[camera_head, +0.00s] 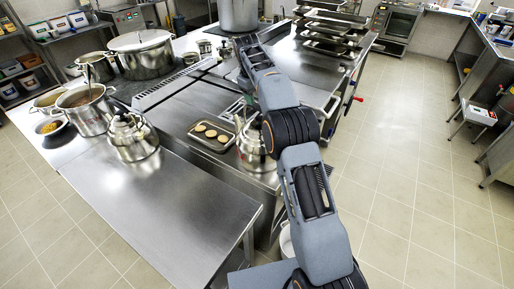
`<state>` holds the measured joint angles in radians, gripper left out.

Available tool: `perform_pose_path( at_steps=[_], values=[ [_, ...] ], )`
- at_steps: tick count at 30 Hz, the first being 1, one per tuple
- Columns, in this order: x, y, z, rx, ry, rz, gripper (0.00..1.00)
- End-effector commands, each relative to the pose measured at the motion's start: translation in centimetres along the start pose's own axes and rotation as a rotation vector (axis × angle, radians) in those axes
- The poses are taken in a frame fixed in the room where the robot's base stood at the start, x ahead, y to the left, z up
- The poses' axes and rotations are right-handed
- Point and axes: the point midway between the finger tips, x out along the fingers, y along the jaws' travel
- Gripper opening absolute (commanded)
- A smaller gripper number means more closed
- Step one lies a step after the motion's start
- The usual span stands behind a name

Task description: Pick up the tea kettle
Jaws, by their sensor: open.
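A shiny steel tea kettle (132,138) stands upright on the left part of the steel counter, near its back edge. A second steel kettle (250,146) stands farther right beside a small tray and is partly hidden behind my arm. My arm reaches up and away across the view. My gripper (243,42) is at its far end, above the far part of the counter, apart from both kettles. It is open, though its fingers are small and hard to make out. I see nothing held in it.
A dark tray (211,132) with several round patties lies between the kettles. Large pots (142,55) and an open pot (84,108) stand at the left. Stacked trays (330,27) stand at the back.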

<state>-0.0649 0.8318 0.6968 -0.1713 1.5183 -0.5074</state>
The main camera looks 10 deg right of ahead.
Motion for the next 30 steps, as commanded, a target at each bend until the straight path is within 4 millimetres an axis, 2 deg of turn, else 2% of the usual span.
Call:
perform_pose_path(
  at_steps=[3,10,18,21,30],
  values=[
    [1.1,0.0,0.0,0.001,0.0,0.0,0.54],
    [2.4,0.1,0.0,0.001,-0.001,-0.001,0.54],
    [5.8,0.1,-0.1,0.0,-0.001,-0.001,0.54],
    [6.6,0.1,-0.1,0.0,0.0,-0.001,0.54],
    [6.9,0.1,-0.1,0.001,0.001,0.0,0.53]
  ],
)
